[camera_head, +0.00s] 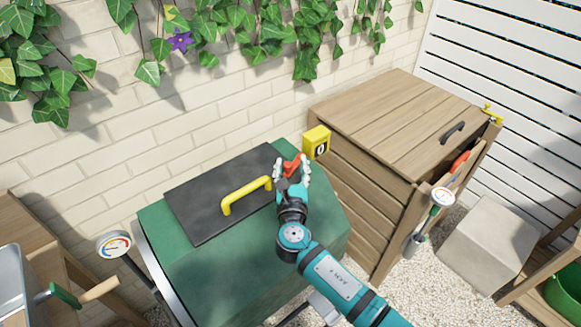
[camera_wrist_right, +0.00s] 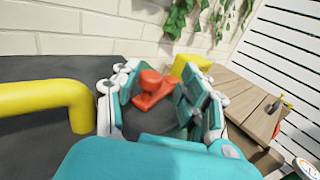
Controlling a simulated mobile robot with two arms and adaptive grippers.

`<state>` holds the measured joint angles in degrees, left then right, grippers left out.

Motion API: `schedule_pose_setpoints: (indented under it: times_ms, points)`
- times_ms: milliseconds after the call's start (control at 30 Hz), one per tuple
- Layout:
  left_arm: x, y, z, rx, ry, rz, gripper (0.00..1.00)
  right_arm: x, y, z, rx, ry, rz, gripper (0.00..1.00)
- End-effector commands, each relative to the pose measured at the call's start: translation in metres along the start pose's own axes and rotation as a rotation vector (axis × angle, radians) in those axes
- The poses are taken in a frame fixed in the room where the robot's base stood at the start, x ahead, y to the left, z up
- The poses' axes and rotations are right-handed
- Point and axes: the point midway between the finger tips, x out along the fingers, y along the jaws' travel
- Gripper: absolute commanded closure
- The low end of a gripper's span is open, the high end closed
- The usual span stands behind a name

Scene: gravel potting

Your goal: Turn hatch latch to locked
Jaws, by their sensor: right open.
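A dark hatch (camera_head: 220,200) with a yellow handle (camera_head: 246,194) lies on top of the green bin (camera_head: 210,270). The handle also shows in the right wrist view (camera_wrist_right: 45,100). The red latch (camera_head: 291,165) sits at the hatch's right end. In the right wrist view the red latch (camera_wrist_right: 151,90) stands over a dark round base between my right gripper's fingers. My right gripper (camera_head: 293,172) is open, with one finger on each side of the latch; gaps show, but I cannot tell whether either finger touches it. My left gripper is in neither view.
A yellow box marked 0 (camera_head: 316,142) stands just behind the latch, close to my gripper. A wooden chest (camera_head: 390,125) is at the right. A dial gauge (camera_head: 114,244) is at the left. The brick wall (camera_head: 150,120) with ivy rises behind.

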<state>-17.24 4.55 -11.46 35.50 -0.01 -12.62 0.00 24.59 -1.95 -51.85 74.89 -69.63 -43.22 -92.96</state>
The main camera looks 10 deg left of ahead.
Motion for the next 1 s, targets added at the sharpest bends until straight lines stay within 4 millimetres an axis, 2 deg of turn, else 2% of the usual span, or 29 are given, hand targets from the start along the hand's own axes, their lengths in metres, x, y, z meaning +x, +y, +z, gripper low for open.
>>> schedule_pose_setpoints:
  times_ms: [133, 233, 700, 833, 1000]
  points:
    - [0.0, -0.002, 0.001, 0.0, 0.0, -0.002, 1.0, -0.001, -0.001, 0.001, 0.0, -0.002, -0.001, 0.56]
    - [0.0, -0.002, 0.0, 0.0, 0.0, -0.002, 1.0, -0.01, -0.001, 0.0, 0.0, -0.002, -0.001, 0.56]
    - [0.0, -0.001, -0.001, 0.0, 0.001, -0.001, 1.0, -0.102, 0.0, -0.001, 0.0, 0.002, 0.001, 0.56]
    - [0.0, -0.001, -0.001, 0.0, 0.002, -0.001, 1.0, -0.115, 0.0, -0.001, 0.001, 0.001, 0.001, 0.56]
    - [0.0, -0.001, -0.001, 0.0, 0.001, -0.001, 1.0, -0.12, 0.0, 0.0, 0.0, 0.0, 0.0, 0.56]
